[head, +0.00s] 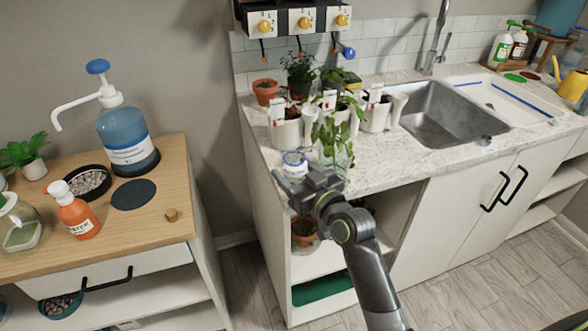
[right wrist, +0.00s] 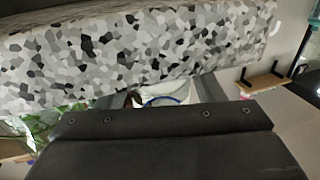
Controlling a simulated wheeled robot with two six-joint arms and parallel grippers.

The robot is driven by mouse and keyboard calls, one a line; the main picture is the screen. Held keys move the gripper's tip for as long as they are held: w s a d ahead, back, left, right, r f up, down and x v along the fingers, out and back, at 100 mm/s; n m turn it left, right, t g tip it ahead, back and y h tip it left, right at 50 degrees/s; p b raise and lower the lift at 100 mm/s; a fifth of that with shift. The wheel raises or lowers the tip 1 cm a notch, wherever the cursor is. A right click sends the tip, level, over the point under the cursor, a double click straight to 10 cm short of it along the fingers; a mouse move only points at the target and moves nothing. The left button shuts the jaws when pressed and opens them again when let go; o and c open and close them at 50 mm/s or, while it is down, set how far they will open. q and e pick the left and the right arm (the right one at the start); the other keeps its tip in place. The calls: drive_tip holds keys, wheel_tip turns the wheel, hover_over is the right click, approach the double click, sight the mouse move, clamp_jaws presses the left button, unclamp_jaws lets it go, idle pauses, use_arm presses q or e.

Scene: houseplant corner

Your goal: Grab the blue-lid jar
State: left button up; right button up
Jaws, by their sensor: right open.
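The blue-lid jar (head: 294,160) is a small clear jar with a blue rim, standing at the front left edge of the speckled counter. My right gripper (head: 302,181) is open at the counter's front edge, right in front of the jar, and covers its lower part in the head view. In the right wrist view, a pale shape with a blue rim, which looks like the jar (right wrist: 165,100), shows between the fingers, mostly hidden by the gripper body. I cannot tell whether the fingers touch it. My left gripper is not in view.
A leafy plant in a glass vessel (head: 335,150) stands close right of the jar. White pots (head: 286,132) stand behind it. The sink (head: 445,125) is further right. Below the counter is an open shelf with a terracotta pot (head: 304,232). A wooden cabinet (head: 185,190) stands left.

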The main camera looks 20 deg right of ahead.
drive_tip(key=shift+w, duration=0.1)
drive_tip(key=c, duration=0.9)
drive_tip(key=shift+o, duration=0.2)
drive_tip(key=shift+r, duration=0.1)
